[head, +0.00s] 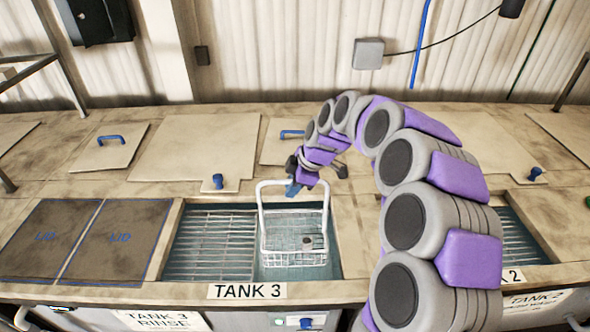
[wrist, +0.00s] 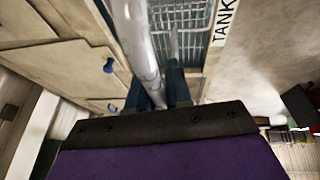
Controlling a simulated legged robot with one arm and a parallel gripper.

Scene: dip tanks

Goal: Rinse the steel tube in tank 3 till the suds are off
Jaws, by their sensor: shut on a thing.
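My gripper (head: 293,189) is shut on the white handle of a wire basket (head: 293,239) in tank 3. In the wrist view, the pale handle bar (wrist: 138,45) passes between the blue fingers of my gripper (wrist: 158,95). The basket hangs upright in the right half of tank 3 (head: 174,240), its lower part at or in the teal water. A small grey and dark piece (head: 307,242) shows inside the basket; it may be the steel tube, but it is too small to tell. I cannot make out suds.
A metal grating (head: 215,240) fills the left half of tank 3. Dark lids (head: 110,240) cover the place to its left. Another open tank (head: 520,238), with a label ending in 2, lies at the right, partly behind my arm. Pale covers with blue handles (head: 195,148) lie behind.

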